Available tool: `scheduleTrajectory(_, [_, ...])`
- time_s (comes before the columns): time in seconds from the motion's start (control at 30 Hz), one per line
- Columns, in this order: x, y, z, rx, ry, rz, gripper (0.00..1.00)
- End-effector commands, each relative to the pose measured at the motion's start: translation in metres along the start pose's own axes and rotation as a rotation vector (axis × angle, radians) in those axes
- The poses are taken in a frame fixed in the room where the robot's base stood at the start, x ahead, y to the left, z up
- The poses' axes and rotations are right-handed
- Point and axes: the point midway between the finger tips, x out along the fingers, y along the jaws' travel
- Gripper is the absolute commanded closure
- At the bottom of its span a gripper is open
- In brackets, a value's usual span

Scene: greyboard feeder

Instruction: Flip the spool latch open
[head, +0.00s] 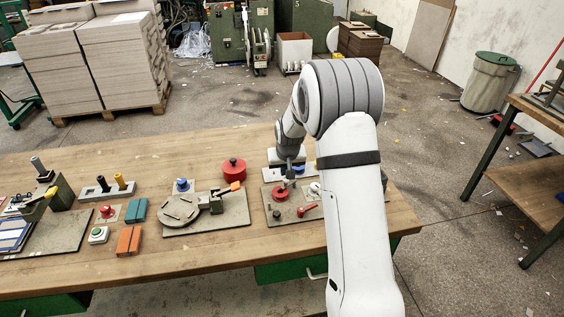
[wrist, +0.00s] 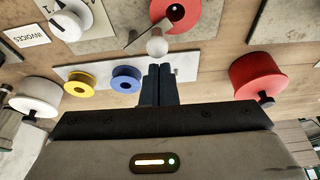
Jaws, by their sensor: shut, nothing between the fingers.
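A red spool (wrist: 180,14) sits on a grey board (wrist: 205,28), partly cut off by the top of the wrist view. A metal lever (wrist: 131,37) and a pale ball knob (wrist: 157,46) show beside it; I take these as the latch, but cannot tell how they join. My gripper (wrist: 154,68) is shut and empty, its tips just short of the knob in the picture; contact cannot be told. In the head view the red spool (head: 281,194) is on the grey board (head: 292,218), with my gripper (head: 290,168) above its back edge.
A white strip (wrist: 185,74) holds a yellow spool (wrist: 79,84) and a blue spool (wrist: 126,79) close to my fingers. A red lidded pot (wrist: 258,76) stands to one side. A red-handled lever (head: 307,210) lies on the board's front. A round grey fixture (head: 180,209) stands left.

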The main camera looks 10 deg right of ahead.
Motion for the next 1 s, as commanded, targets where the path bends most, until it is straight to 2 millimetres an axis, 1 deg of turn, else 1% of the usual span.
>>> scheduleTrajectory(0.1, [-0.001, 0.0, 0.003, 0.0, -0.001, 0.0, 1.0])
scheduleTrajectory(0.33, [-0.001, 0.0, 0.003, -0.001, 0.0, 0.0, 1.0])
scheduleTrajectory(0.37, [-0.001, -0.007, 0.003, -0.002, 0.0, -0.001, 1.0])
scheduleTrajectory(0.63, [0.0, 0.006, 0.004, -0.025, 0.001, -0.009, 1.0])
scheduleTrajectory(0.83, [-0.001, 0.006, 0.005, -0.052, 0.0, -0.019, 1.0])
scheduleTrajectory(1.0, [-0.001, 0.011, 0.006, -0.067, -0.001, -0.025, 1.0])
